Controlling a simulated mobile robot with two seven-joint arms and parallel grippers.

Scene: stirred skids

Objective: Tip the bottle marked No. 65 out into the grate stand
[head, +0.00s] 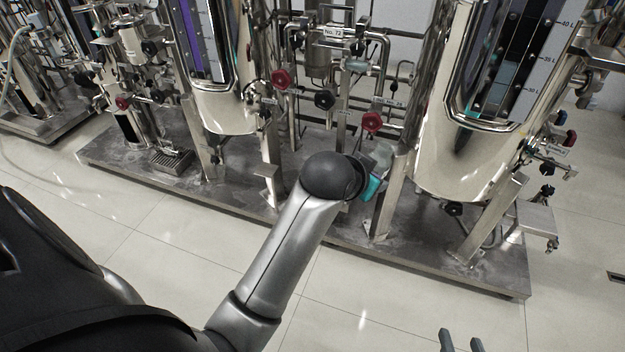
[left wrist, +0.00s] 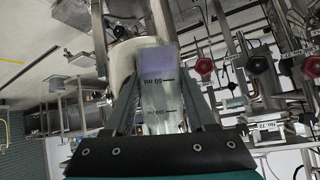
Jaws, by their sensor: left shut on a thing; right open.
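A clear bottle (left wrist: 165,88) with black volume marks, one reading 50 ml, is between the fingers of my left gripper (left wrist: 163,100) in the left wrist view. Its contents look pale purple. I cannot read a No. 65 mark on it. In the head view, my left wrist hides most of that gripper; a pale, translucent piece of the bottle (head: 379,157) shows beyond the teal band, in front of the skid. The grate stand (head: 171,160) is a low slatted metal stand on the skid at left, well apart from the bottle. My right gripper (head: 461,342) is open and empty at the bottom edge.
Steel vessels (head: 225,110) and (head: 470,150) stand on legs on the skid base (head: 430,250). Pipes and red and black valve knobs (head: 372,121) crowd the space behind the left gripper. The tiled floor (head: 340,300) in front is clear.

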